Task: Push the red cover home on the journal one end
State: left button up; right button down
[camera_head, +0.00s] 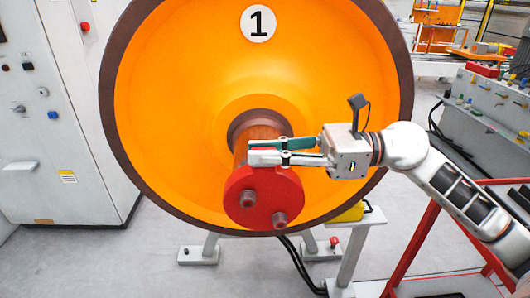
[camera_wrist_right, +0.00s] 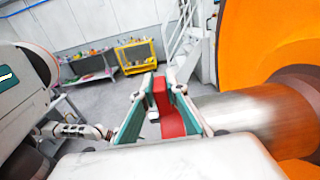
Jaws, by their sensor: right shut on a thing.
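The red cover (camera_head: 262,197) is a thick red disc with two bolt-like knobs on its face. It stands upright in front of the journal (camera_head: 246,149), the brown shaft coming out of the wheel marked 1. My right gripper (camera_head: 250,151) is shut on the cover's upper rim. In the right wrist view the red cover (camera_wrist_right: 167,108) shows as a band between the green finger pads, beside the free end of the journal (camera_wrist_right: 252,108). One finger partly hides the place between them, so I cannot tell whether they touch. My left gripper does not show clearly in either view.
The large orange wheel (camera_head: 190,60) fills the middle behind the cover. A grey cabinet (camera_head: 50,120) stands at left. Red rails (camera_head: 415,245) and a grey bench with small parts (camera_head: 490,110) are at right. A grey stand (camera_head: 350,255) is below the wheel.

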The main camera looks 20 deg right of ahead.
jog(key=shift+w+d+b, duration=0.2)
jog(key=shift+w+b, duration=0.1)
jog(key=shift+w, duration=0.45)
jog(key=shift+w+d+b, duration=0.2)
jog(key=shift+w+b, duration=0.05)
jog(key=shift+w, duration=0.45)
jog(key=c, duration=1.9)
grip_release()
jog(key=shift+d+f, duration=0.1)
jog(key=shift+d, duration=0.15)
jog(key=v, duration=1.1)
jog(key=shift+s+d, duration=0.1)
jog(key=shift+d, duration=0.2)
